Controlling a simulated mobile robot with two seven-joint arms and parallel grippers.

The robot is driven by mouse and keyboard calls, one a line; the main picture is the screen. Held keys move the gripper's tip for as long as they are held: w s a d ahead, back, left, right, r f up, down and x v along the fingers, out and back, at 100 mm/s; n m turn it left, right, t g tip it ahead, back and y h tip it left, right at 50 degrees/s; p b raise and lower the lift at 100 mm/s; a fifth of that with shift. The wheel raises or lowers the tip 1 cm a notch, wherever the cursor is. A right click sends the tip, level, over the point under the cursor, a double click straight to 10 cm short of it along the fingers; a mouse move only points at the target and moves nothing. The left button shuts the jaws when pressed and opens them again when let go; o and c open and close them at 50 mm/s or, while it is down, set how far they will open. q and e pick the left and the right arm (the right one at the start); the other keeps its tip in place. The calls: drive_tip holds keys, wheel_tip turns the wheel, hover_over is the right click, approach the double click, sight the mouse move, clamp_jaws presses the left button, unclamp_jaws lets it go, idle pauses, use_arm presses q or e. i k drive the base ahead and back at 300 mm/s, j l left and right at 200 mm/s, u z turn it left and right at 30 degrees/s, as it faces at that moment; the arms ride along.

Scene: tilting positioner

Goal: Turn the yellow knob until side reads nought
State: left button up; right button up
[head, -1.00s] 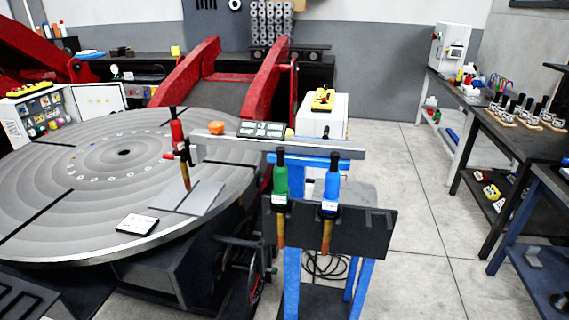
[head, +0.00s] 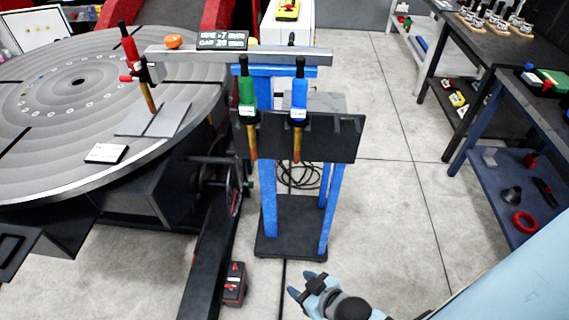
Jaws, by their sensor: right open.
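The readout (head: 222,40) stands on the grey cross beam (head: 290,55). Its upper line seems to read side -7 mm and its lower line gap 20 mm. The yellow knob (head: 252,41) shows as a small bit of yellow just right of the readout, mostly hidden. An orange knob (head: 173,41) sits left of the readout. A red torch (head: 129,48) hangs at the beam's left end, its copper tip over a grey plate (head: 155,119) on the round table. My right gripper (head: 300,284) is open and empty, low in front of the stand. My left gripper is out of view.
A blue stand (head: 270,205) carries a dark rack (head: 335,137) with a green torch (head: 247,95) and a blue torch (head: 299,97). The big round table (head: 60,150) fills the left. A red-black box (head: 235,283) lies on the floor. Shelved benches line the right; floor between is clear.

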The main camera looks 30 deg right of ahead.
sight(252, 41)
drive_tip(key=i+l+u, duration=0.15)
drive_tip(key=l, duration=1.15)
drive_tip(key=l+u, duration=0.15)
drive_tip(key=l, duration=1.15)
